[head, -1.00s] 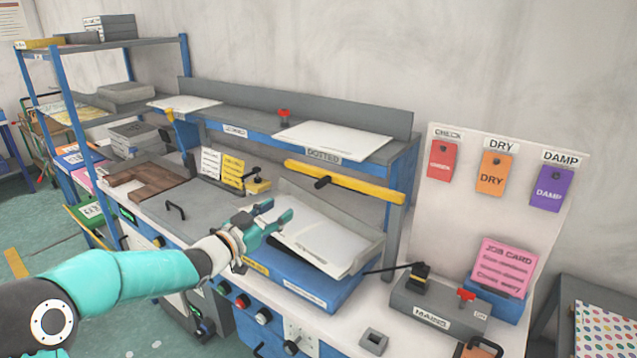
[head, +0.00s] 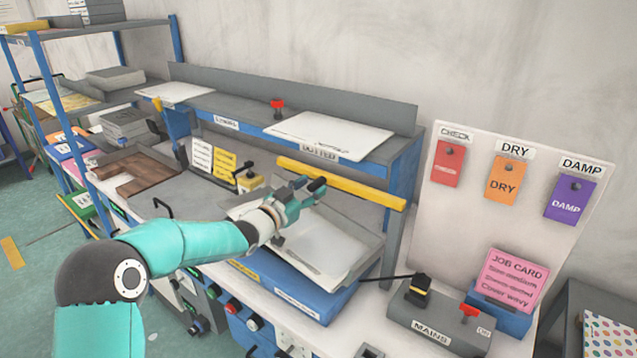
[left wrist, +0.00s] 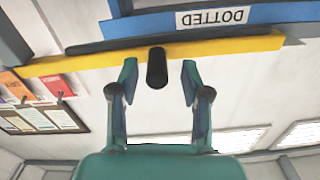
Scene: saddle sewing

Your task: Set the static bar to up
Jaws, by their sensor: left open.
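The static bar is a long yellow bar (head: 345,185) spanning above the grey feed bed, below the shelf labelled DOTTED. A short black handle (head: 317,185) sticks out from its middle. In the left wrist view the yellow bar (left wrist: 235,46) runs across the upper part, and the black handle (left wrist: 157,68) stands between my fingers. My left gripper (head: 303,190) is open at the bar, with its teal fingers (left wrist: 158,80) on either side of the handle and a gap on each side. My right gripper does not show.
The shelf (head: 250,128) above holds a red knob (head: 277,105) and a white board (head: 330,135). A MAINS box (head: 440,318) with a lever stands at right.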

